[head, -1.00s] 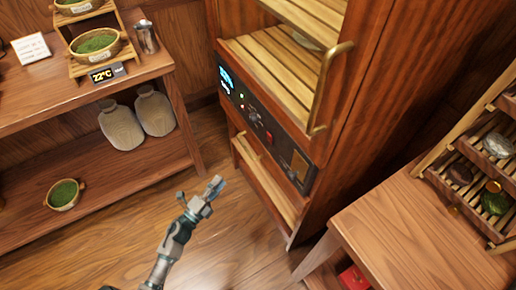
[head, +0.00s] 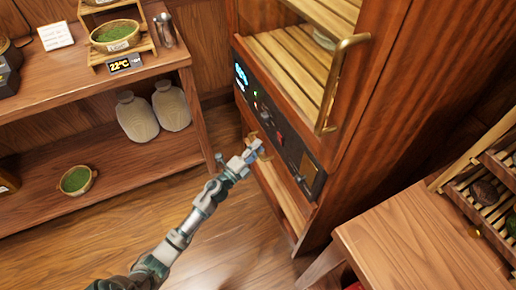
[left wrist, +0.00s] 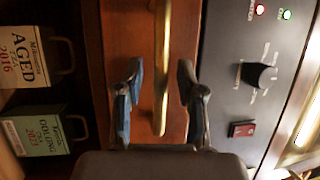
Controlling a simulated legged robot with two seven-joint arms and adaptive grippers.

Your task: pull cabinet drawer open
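The cabinet (head: 385,100) is reddish-brown wood with a dark control panel (head: 305,165). In the left wrist view, the drawer front (left wrist: 128,35) is a reddish wooden strip beside the grey panel, with a brass bar handle (left wrist: 162,50). My left gripper (head: 256,150) is at the drawer below the panel in the head view and hides much of the handle there. In the left wrist view its fingers (left wrist: 161,88) are apart, one on each side of the handle's end. I cannot tell whether they touch it. My right gripper is not in view.
A brass door handle (head: 338,85) sticks out above the panel. A wooden table (head: 410,235) stands close at the right, with a slatted rack (head: 465,195). A shelf unit (head: 110,172) with jars and bowls stands at the left. Floor is free between them.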

